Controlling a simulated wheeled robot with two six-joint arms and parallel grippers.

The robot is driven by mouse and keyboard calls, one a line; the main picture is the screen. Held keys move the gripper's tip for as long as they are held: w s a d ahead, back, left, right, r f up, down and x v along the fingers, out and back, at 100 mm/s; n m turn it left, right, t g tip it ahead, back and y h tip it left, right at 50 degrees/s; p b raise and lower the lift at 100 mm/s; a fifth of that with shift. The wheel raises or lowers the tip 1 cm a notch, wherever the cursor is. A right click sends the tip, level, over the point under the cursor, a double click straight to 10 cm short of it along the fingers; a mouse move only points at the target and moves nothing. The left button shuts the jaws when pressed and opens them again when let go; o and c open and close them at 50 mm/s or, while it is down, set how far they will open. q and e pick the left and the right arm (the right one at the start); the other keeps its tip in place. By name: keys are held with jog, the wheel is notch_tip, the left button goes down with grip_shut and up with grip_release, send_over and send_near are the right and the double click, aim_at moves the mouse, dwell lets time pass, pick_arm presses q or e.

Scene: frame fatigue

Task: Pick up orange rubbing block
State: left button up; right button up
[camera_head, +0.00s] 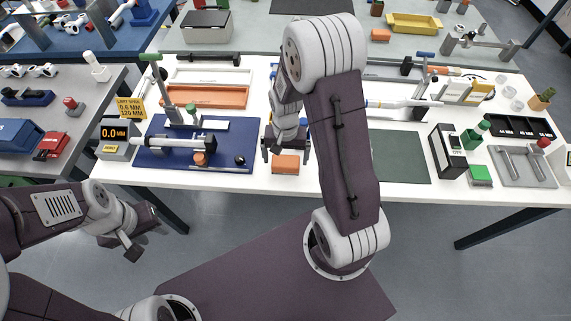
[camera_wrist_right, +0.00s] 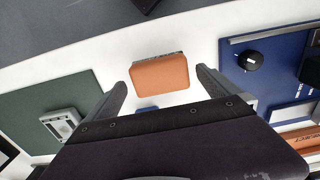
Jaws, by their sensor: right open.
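The orange rubbing block (camera_head: 286,164) lies on the white table near its front edge, between the blue board and the dark green mat. In the right wrist view the block (camera_wrist_right: 160,73) sits ahead of the jaws, roughly centred between the two fingers. My right gripper (camera_head: 287,150) is open above the block, with its fingers spread to either side; the fingers also show in the right wrist view (camera_wrist_right: 162,88). I cannot tell its exact height over the block. My left gripper (camera_head: 143,232) hangs low at the left, off the table, and appears empty.
A blue board (camera_head: 220,157) with a metal fixture lies left of the block. A dark green mat (camera_head: 405,165) lies to the right, partly behind my right arm. A black-and-white box (camera_head: 447,151) stands farther right. White table shows bare around the block.

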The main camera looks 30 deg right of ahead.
aim_at(286, 161)
notch_tip(286, 161, down, 3)
jog(key=shift+w, duration=0.1)
jog(key=shift+r, duration=0.1)
jog(key=c, duration=1.6)
jog(key=shift+r, duration=0.1)
jog(key=shift+r, duration=0.35)
jog(key=r, duration=0.2)
jog(key=s+r, duration=0.1)
jog(key=r, duration=0.1)
jog(key=shift+d, duration=0.3)
jog(key=s+d+r, duration=0.4)
jog(key=s+r, duration=0.2)
jog(key=s, duration=0.3)
jog(key=shift+s+d+p, duration=0.25)
jog(key=shift+d+p, duration=0.15)
